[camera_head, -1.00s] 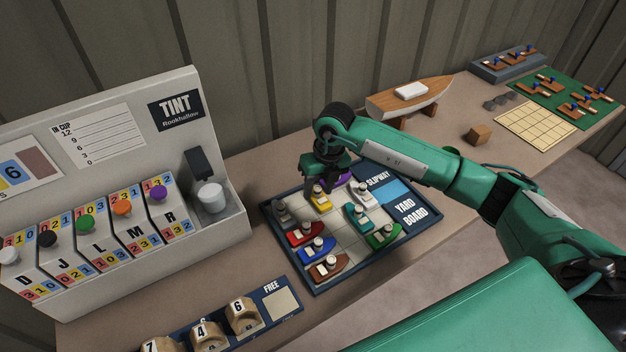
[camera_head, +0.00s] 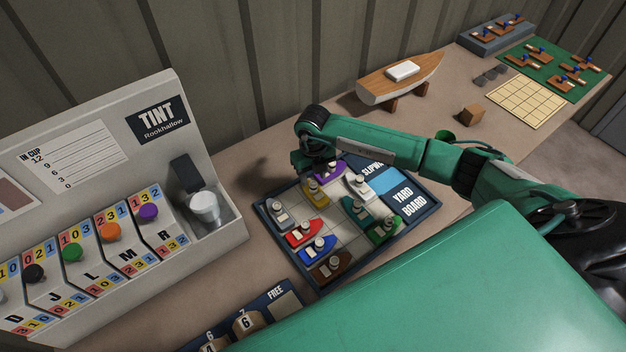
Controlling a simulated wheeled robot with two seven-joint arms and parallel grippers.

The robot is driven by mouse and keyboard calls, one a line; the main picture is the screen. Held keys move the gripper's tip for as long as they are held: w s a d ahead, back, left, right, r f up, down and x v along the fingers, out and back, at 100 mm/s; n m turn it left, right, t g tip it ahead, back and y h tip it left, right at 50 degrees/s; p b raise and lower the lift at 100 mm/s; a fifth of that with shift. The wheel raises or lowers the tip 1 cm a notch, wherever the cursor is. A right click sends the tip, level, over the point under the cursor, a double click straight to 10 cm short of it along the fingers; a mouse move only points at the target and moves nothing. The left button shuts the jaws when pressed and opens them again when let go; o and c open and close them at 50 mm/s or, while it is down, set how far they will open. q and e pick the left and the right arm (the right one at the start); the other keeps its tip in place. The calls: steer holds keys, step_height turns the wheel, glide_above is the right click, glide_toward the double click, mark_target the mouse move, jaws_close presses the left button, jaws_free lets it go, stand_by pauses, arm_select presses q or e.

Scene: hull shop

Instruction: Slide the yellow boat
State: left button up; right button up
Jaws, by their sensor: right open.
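The yellow boat (camera_head: 317,196) is a small piece with a pale cabin and funnel. It sits on the yard board (camera_head: 270,238), a navy-framed tray with a pale grid, near its back edge. My right gripper (camera_head: 304,170) is open and empty above the board's back edge, just behind and above the yellow boat, apparently apart from it. The purple boat (camera_head: 340,172) lies to its right, partly hidden by my wrist. The white boat (camera_head: 361,190) is further right, and the grey boat (camera_head: 279,216) is to its left. My left gripper is out of view.
Red (camera_head: 297,240), blue (camera_head: 311,254), brown (camera_head: 330,270), teal (camera_head: 352,212) and green (camera_head: 386,231) boats share the board. The middle grid cells look bare. The tint machine (camera_head: 185,110) stands left. A model hull (camera_head: 380,92) stands behind.

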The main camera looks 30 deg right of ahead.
mark_target(314, 184)
step_height(314, 184, down, 4)
steer(key=shift+s+r+p, duration=0.1)
steer(key=shift+r+p, duration=0.05)
steer(key=shift+p, duration=0.25)
steer(key=shift+f, duration=0.5)
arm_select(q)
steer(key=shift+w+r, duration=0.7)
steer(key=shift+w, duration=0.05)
arm_select(e)
jaws_close()
